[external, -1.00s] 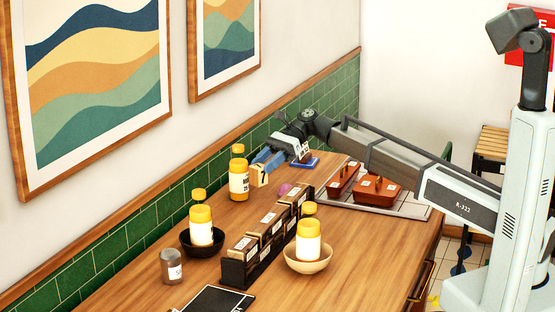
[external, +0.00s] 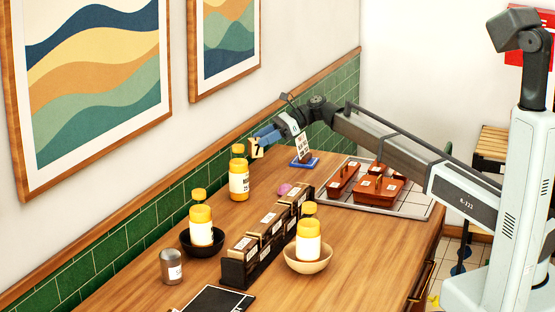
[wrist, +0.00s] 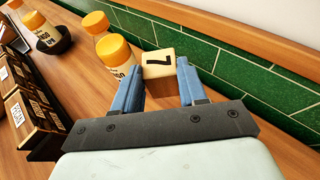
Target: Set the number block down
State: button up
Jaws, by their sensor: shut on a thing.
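The number block (external: 257,147) is a pale wooden cube with a dark 7 on its face. It also shows in the wrist view (wrist: 158,63), between the blue fingertips. My gripper (external: 266,136) is shut on the block and holds it above the back of the counter, near the green tiled wall. In the wrist view my gripper's two blue fingers (wrist: 160,78) flank the block. The block's underside is hidden in the wrist view.
A yellow-capped bottle (external: 239,179) stands just left of the held block. Bottles in a black bowl (external: 202,243) and a tan bowl (external: 309,265) stand nearer. A dark box rack (external: 240,275), a pink ball (external: 284,189), a blue-based sign (external: 304,163) and a tray (external: 408,207) share the wooden counter.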

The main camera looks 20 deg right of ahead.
notch_tip(320, 180, down, 9)
jog(key=shift+f, duration=0.1)
dwell(0.4)
jog(key=shift+f, duration=0.15)
jog(key=o, duration=1.1)
jog(key=shift+c, duration=0.2)
jog(key=shift+d+r, duration=0.25)
jog(key=shift+r, duration=0.05)
jog(key=v, duration=1.1)
jog(key=shift+d, duration=0.25)
